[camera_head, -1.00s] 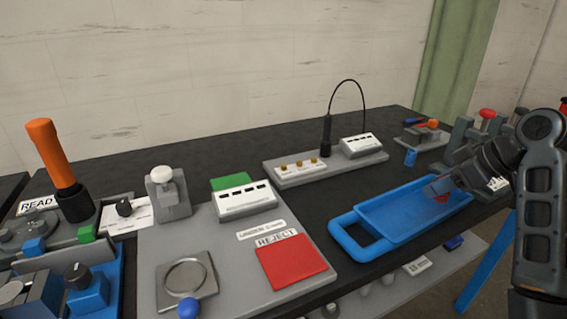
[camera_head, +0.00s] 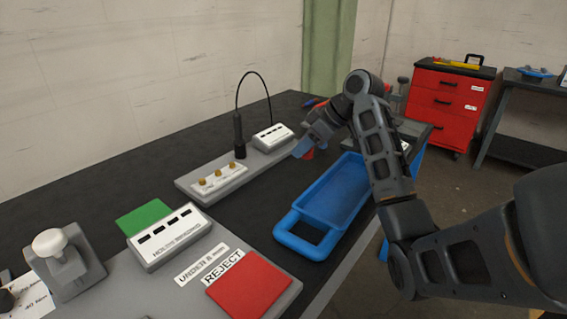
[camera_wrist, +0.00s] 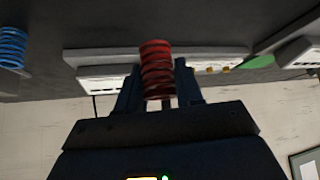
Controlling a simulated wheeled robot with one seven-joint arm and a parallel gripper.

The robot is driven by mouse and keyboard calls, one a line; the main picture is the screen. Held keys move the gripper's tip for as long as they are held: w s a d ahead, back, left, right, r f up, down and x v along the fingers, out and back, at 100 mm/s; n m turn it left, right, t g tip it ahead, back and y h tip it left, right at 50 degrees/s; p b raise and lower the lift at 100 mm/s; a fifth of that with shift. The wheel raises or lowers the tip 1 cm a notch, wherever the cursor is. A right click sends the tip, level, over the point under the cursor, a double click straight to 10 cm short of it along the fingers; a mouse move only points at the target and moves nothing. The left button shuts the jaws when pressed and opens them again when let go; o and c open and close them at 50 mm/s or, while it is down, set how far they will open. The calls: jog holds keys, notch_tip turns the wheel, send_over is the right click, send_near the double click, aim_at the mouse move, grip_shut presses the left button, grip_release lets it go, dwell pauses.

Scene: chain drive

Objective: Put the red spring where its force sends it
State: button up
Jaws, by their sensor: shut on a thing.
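The red spring (camera_wrist: 156,72) stands between the two fingers of my gripper (camera_wrist: 158,88) in the wrist view, and the gripper is shut on it. The red REJECT pad (camera_head: 254,288) and the green pad (camera_head: 143,217) lie empty at the left. A white slotted box (camera_head: 170,238), its label only partly legible, sits between them.
A grey base (camera_head: 225,183) with brass-coloured contacts, a black probe (camera_head: 239,140) and a second slotted box (camera_head: 273,137) stands left of my gripper. A white-topped press (camera_head: 58,265) is at front left. A blue spring (camera_wrist: 12,47) shows in the wrist view. A red drawer cabinet (camera_head: 450,105) stands beyond.

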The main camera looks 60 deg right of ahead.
jog(key=w+f, duration=0.2)
jog(key=w, duration=0.1)
jog(key=w+d+f, duration=0.1)
jog(key=w, duration=0.1)
jog(key=shift+f, duration=2.05)
jog(key=shift+f, duration=0.15)
jog(key=o, duration=1.1)
jog(key=v, duration=1.2)
jog(key=shift+s, duration=0.1)
